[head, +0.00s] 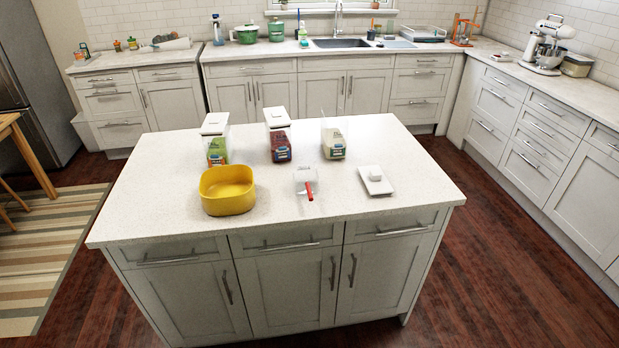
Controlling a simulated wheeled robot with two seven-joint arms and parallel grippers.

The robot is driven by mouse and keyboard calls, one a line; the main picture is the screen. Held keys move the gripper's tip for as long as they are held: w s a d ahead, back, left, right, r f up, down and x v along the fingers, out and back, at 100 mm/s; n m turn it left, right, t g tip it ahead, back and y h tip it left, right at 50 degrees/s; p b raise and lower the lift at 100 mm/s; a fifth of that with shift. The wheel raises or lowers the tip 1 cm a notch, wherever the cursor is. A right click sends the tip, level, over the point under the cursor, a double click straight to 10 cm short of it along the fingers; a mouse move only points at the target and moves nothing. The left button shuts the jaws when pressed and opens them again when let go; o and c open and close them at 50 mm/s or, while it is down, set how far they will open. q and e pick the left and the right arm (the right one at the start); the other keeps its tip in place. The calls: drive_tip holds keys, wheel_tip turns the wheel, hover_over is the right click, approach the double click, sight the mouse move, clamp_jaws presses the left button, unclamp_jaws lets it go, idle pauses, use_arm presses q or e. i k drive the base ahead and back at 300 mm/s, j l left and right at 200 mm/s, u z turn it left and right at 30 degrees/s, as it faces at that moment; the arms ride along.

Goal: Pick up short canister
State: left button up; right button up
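A short, clear, box-like container (301,178), which looks like the short canister, stands on the white island counter (420,190), right of the yellow bowl. A red stick-like item (309,191) shows at its right front side; I cannot tell whether it is inside or against it. A white square lid (375,179) with a raised knob lies flat to its right, apart from it. Neither of my grippers is in view.
Behind stand three taller clear canisters with green (217,151), dark red (279,146) and pale (333,143) contents. A yellow bowl (227,190) sits at left. The counter's front strip and right end are clear. Cabinets line the back and right.

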sight(334, 123)
drive_tip(key=i+l, duration=0.1)
drive_tip(key=l, duration=0.25)
drive_tip(key=i+l+u, duration=0.15)
drive_tip(key=l, duration=0.15)
drive_tip(key=i+l, duration=0.1)
drive_tip(key=l, duration=0.25)
drive_tip(key=i+l+u, duration=0.15)
drive_tip(key=l, duration=0.2)
